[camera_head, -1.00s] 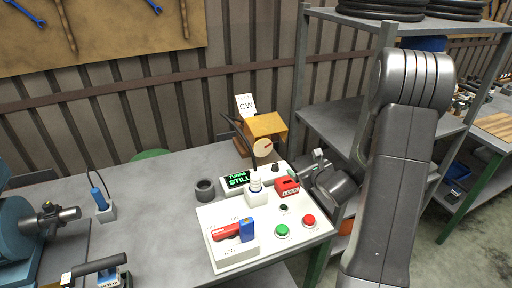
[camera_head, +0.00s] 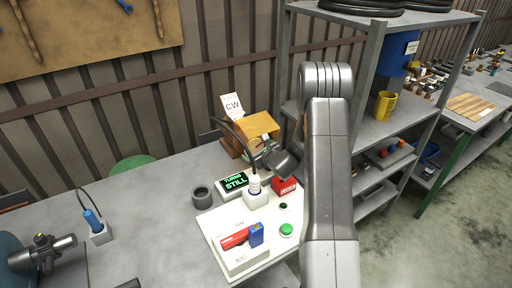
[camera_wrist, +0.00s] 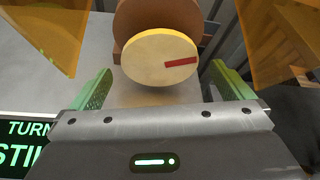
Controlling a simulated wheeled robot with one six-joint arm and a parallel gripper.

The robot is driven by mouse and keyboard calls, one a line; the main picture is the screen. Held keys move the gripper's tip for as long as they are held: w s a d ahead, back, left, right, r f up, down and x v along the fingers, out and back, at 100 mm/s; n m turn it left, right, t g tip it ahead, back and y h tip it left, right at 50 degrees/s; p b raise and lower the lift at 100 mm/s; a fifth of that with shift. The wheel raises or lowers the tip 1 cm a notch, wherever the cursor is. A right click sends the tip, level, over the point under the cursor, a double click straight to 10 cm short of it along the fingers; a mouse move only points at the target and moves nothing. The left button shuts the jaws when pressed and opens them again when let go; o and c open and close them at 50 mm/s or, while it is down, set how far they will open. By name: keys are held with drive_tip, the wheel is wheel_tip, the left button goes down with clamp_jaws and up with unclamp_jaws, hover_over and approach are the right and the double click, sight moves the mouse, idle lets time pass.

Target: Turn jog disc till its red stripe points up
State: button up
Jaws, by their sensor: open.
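The jog disc (camera_wrist: 146,58) is a round cream plate in the wrist view, mounted on a brown round body. Its red stripe (camera_wrist: 181,62) runs from near the middle to the right rim, tilted slightly up. My gripper (camera_wrist: 160,75) is open. Its green-padded fingers stand apart at the lower left and lower right of the disc, and I see no clear contact. In the head view my gripper (camera_head: 266,152) is at the orange-yellow housing (camera_head: 258,124), and the arm's end largely hides the disc.
A display (camera_head: 234,183) reading "STILL" stands left of a white bottle-like part (camera_head: 255,186). A red block (camera_head: 285,186) and a white panel (camera_head: 222,221) with a green button are nearer. A "CW" card (camera_head: 232,106) stands behind.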

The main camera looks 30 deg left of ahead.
drive_tip(key=shift+x, duration=1.05)
drive_tip(key=shift+c, duration=0.4)
drive_tip(key=c, duration=0.8)
drive_tip(key=b, duration=0.2)
drive_tip(key=shift+f+b, duration=0.25)
drive_tip(key=shift+b, duration=0.15)
drive_tip(key=shift+c, duration=0.2)
drive_tip(key=n+t+b, duration=0.1)
drive_tip(key=n+b, duration=0.1)
drive_tip(key=b, duration=1.1)
drive_tip(key=shift+a+n+t+b, duration=0.1)
drive_tip(key=shift+n+t+b, duration=0.2)
drive_tip(key=shift+t+b, duration=0.1)
drive_tip(key=shift+r+h+b, duration=0.25)
drive_tip(key=shift+h+b, duration=0.05)
drive_tip(key=shift+b, duration=0.75)
drive_tip(key=o, duration=0.9)
drive_tip(key=shift+s, duration=0.1)
